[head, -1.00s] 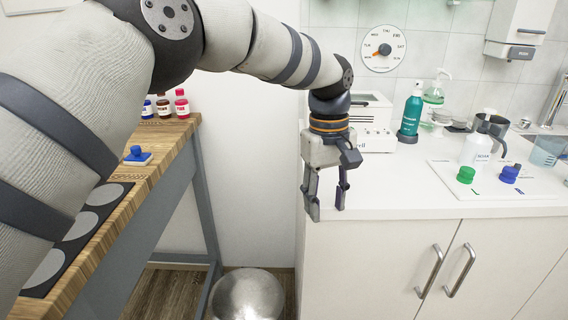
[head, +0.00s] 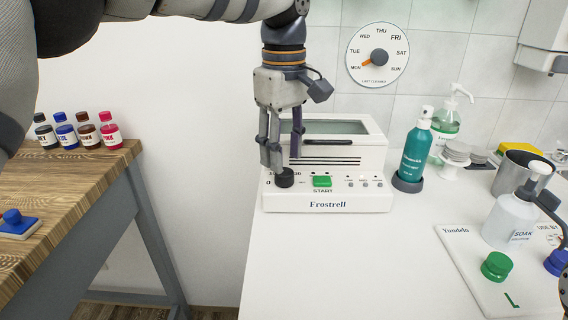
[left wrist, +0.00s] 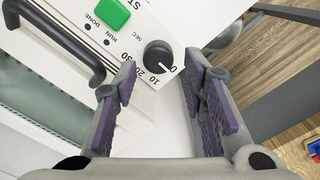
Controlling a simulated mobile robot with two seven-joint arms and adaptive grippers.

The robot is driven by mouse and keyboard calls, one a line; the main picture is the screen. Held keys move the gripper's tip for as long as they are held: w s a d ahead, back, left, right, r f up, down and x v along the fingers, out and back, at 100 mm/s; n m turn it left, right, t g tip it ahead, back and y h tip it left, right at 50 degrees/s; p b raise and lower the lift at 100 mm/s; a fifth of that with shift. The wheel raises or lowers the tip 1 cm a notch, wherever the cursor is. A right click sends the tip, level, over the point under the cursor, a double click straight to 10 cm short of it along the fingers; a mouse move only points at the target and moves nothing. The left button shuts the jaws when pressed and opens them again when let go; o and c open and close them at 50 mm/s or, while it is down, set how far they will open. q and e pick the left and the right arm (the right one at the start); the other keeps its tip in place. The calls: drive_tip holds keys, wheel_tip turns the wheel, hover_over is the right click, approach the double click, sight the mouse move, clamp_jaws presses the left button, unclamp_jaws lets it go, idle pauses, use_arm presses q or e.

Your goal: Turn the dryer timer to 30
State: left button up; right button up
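The white dryer (head: 325,200), marked Frostrell, stands on the counter. Its black timer knob (head: 284,178) is left of the green START button (head: 321,181). My left gripper (head: 277,160) points down just above the knob. In the left wrist view its purple-padded fingers (left wrist: 165,95) are apart, with the knob beyond their tips and nothing between them.
A teal bottle (head: 416,150) in a dark holder stands right of the dryer. A white soak bottle (head: 511,217) and green cap (head: 496,266) are at the right. A weekday dial (head: 362,72) hangs on the wall. The counter (head: 340,265) before the dryer is clear.

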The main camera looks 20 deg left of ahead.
sight(285, 171)
use_arm(q)
drive_tip(key=shift+w+f, duration=0.1)
drive_tip(key=shift+f, duration=1.85)
drive_tip(key=c, duration=0.9)
